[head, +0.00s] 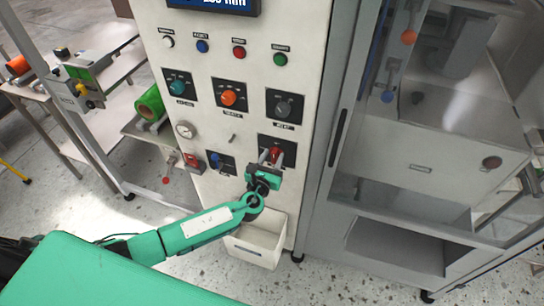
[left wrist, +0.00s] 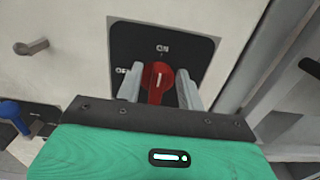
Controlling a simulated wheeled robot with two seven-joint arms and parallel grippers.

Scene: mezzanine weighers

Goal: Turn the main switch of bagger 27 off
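The main switch is a red rotary knob (head: 277,154) on a black square plate low on the white panel. In the left wrist view the red knob (left wrist: 158,82) has its white mark pointing up towards the "ON" label; an "OFF" label is at its left. My left gripper (head: 269,157) is at the knob. In the left wrist view its two fingers (left wrist: 160,92) stand open on either side of the knob; a small gap shows at the right, and contact at the left cannot be told. My right gripper is not in view.
The white panel (head: 212,128) carries other knobs, including a teal one (head: 178,87), an orange one (head: 229,97), a dark one (head: 285,106) and a blue one (head: 215,160). A white bin (head: 257,246) is below. A glazed cabinet (head: 420,150) stands at the right.

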